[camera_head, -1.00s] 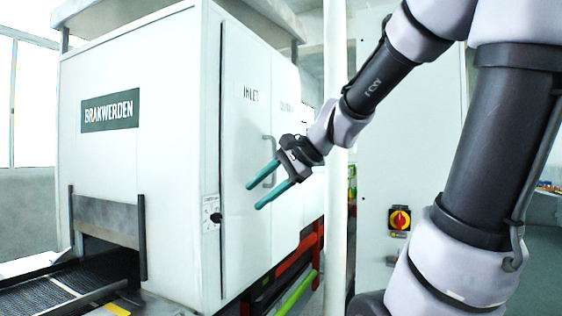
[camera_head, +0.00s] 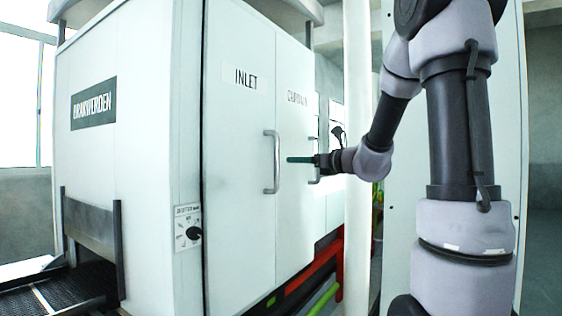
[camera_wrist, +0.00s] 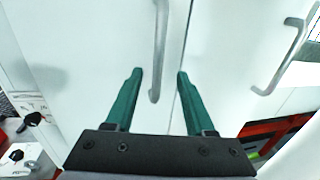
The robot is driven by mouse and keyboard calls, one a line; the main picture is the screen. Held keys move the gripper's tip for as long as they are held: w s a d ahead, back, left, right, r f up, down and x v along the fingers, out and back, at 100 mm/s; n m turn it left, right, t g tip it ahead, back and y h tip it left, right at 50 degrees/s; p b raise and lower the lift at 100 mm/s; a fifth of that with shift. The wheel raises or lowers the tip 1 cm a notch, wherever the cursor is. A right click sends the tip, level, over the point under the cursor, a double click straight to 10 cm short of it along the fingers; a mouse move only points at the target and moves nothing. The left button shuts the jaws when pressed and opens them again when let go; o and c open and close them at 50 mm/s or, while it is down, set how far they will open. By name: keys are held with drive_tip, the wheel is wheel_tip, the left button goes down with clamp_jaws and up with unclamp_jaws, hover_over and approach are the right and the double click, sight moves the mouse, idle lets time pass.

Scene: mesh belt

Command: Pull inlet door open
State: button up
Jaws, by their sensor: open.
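The inlet door (camera_head: 238,190) is a white panel marked INLET on the machine's side, and it looks shut. Its grey vertical bar handle (camera_head: 271,162) is near its right edge, and the handle also shows in the wrist view (camera_wrist: 159,50). My gripper (camera_head: 290,160) is to the right of the handle in the head view, fingers pointing left at the door. In the wrist view my gripper (camera_wrist: 154,75) is open, with the handle's lower end between the two green fingertips. I cannot tell how far the fingertips are from the door.
The neighbouring door (camera_head: 299,130) has its own handle (camera_wrist: 285,60) to the right. A knob panel (camera_head: 187,228) is left of the inlet door. A white post (camera_head: 357,250) stands right of the machine, close to my arm. A mesh belt (camera_head: 75,293) runs at lower left.

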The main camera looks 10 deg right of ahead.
hover_over(277, 184)
drive_tip(key=shift+w+d, duration=0.1)
drive_tip(key=shift+w, duration=0.35)
clamp_jaws()
idle(1.3)
